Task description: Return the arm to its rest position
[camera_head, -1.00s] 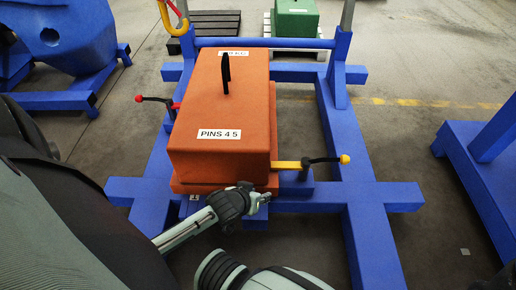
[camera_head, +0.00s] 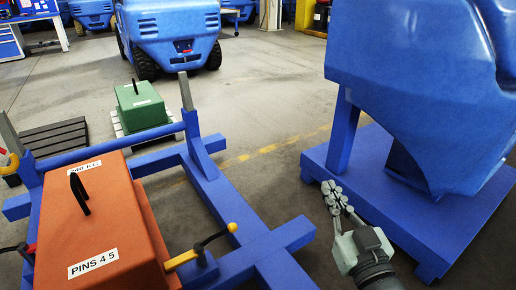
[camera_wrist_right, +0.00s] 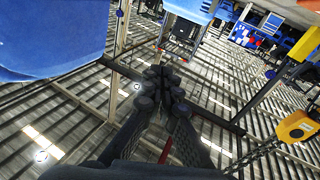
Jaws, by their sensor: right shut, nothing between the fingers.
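My right gripper (camera_head: 338,196) shows at the lower right of the head view, raised over the floor beside a blue stand. Its fingers are together with nothing between them. In the right wrist view the gripper (camera_wrist_right: 162,78) points away from the camera, its fingers close together and empty. My left gripper is in neither view.
An orange counterweight (camera_head: 90,222) labelled PINS 4 5 sits on a blue frame (camera_head: 222,200) with a yellow-handled lever (camera_head: 200,247). A blue stand (camera_head: 410,205) carries a big blue body (camera_head: 420,80). A green counterweight (camera_head: 141,106) stands behind. Bare floor (camera_head: 255,130) lies between.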

